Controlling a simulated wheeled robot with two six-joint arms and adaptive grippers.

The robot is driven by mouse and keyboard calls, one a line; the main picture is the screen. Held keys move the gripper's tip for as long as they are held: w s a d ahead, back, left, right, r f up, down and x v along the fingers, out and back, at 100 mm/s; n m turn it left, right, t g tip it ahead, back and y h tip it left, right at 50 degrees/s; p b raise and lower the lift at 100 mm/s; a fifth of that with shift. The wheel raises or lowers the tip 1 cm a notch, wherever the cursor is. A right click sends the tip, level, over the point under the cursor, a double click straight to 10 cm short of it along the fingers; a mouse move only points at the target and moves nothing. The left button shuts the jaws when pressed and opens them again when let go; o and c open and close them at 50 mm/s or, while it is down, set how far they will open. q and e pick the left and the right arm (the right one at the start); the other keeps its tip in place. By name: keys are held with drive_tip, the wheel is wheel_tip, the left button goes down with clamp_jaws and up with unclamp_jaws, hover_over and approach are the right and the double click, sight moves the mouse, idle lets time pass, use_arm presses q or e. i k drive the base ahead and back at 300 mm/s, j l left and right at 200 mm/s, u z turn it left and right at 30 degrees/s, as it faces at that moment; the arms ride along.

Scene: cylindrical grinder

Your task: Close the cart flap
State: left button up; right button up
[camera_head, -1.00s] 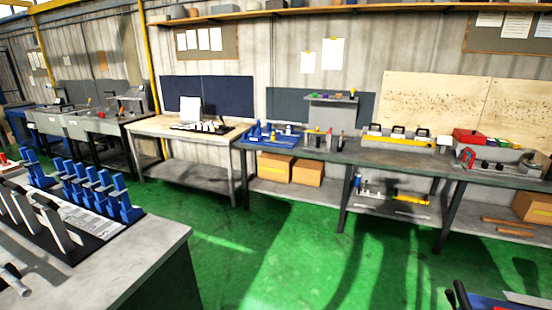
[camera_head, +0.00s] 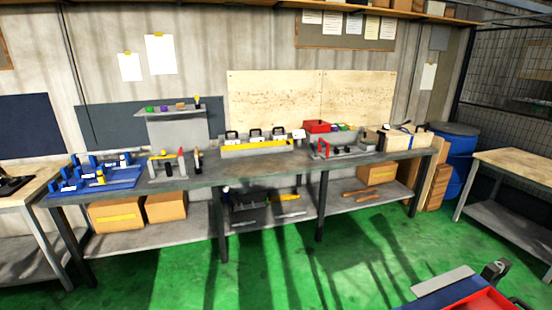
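A blue and red object (camera_head: 465,299), which may be part of the cart, shows at the bottom right edge of the head view. A flat grey strip (camera_head: 441,280) lies along its far side, and a dark upright part (camera_head: 496,269) stands at its corner. Most of it is cut off by the frame. I cannot tell which part is the flap or whether it is open. Neither of my grippers is in view.
A long grey workbench (camera_head: 290,177) with tools and fixtures runs along the wall. Cardboard boxes (camera_head: 124,214) sit on its lower shelf. A blue barrel (camera_head: 458,150) and another table (camera_head: 515,168) stand at the right. The green floor (camera_head: 270,270) in front is clear.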

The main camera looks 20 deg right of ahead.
sight(420, 291)
drive_tip(key=i+z, duration=0.45)
drive_tip(key=i+j+z, duration=0.15)
drive_tip(key=z, duration=0.35)
drive_tip(key=i+j+z, duration=0.3)
drive_tip(key=z, duration=0.15)
drive_tip(key=i+j+z, duration=0.35)
drive_tip(key=z, duration=0.15)
drive_tip(key=i+j+z, duration=0.15)
drive_tip(key=j+z, duration=0.3)
drive_tip(key=i+j+z, duration=0.1)
drive_tip(key=j+z, duration=0.4)
drive_tip(key=i+j+z, duration=0.15)
drive_tip(key=j+z, duration=0.15)
drive_tip(key=z, duration=0.2)
drive_tip(key=i+j+z, duration=0.1)
drive_tip(key=j+z, duration=0.6)
drive_tip(key=z, duration=0.25)
drive_tip(key=j+z, duration=0.45)
drive_tip(key=k+j+z, duration=0.1)
drive_tip(key=j+z, duration=0.2)
drive_tip(key=z, duration=0.2)
